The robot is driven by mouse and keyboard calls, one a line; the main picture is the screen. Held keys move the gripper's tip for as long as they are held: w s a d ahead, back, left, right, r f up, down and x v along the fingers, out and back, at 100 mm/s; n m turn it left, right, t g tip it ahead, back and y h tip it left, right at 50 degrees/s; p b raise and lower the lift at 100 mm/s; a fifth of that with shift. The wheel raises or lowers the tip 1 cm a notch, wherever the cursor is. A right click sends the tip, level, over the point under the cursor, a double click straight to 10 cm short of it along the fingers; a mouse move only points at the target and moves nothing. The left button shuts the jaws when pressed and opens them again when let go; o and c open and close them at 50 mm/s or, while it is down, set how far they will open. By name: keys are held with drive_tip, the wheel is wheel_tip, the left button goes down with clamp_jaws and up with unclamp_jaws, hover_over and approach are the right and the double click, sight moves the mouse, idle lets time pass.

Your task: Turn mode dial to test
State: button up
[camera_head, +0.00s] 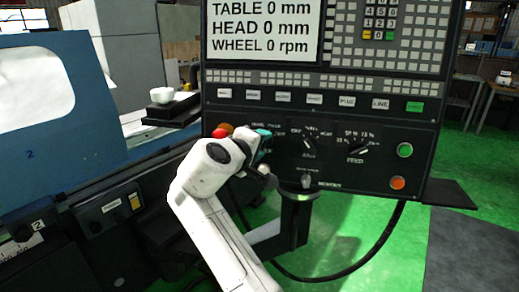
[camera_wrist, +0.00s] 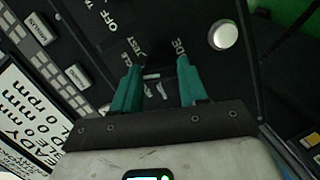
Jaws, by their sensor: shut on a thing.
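The control panel (camera_head: 375,120) faces me, with labelled dials on its lower part. My gripper (camera_head: 264,140) is at the left dial position on this lower part, and its white wrist and teal fingers cover that dial in the head view. In the wrist view my gripper (camera_wrist: 156,75) has its two teal fingers on either side of a small dark dial (camera_wrist: 153,90) and is shut on it. Labels reading "OFF" and what looks like "TEST" show beyond the fingers. The dial is mostly hidden, so its exact pointer setting cannot be told.
Two more dials, a middle dial (camera_head: 309,145) and a right dial (camera_head: 356,148), sit right of my gripper. A red button (camera_head: 220,132) is close on its left. A green button (camera_head: 405,150) and an orange button (camera_head: 398,183) are at the right. A black cable hangs below.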

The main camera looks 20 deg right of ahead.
drive_tip(key=shift+f+m+y+b, duration=0.1)
drive_tip(key=shift+m+y+b, duration=0.5)
drive_tip(key=shift+m, duration=1.3)
drive_tip(key=shift+f+m+y+b, duration=0.1)
drive_tip(key=shift+m+y+b, duration=0.45)
drive_tip(key=shift+m, duration=1.35)
drive_tip(key=o, duration=1.1)
drive_tip(key=shift+r, duration=0.15)
drive_tip(key=b+v, duration=0.1)
drive_tip(key=v, duration=1)
drive_tip(key=shift+w, duration=0.1)
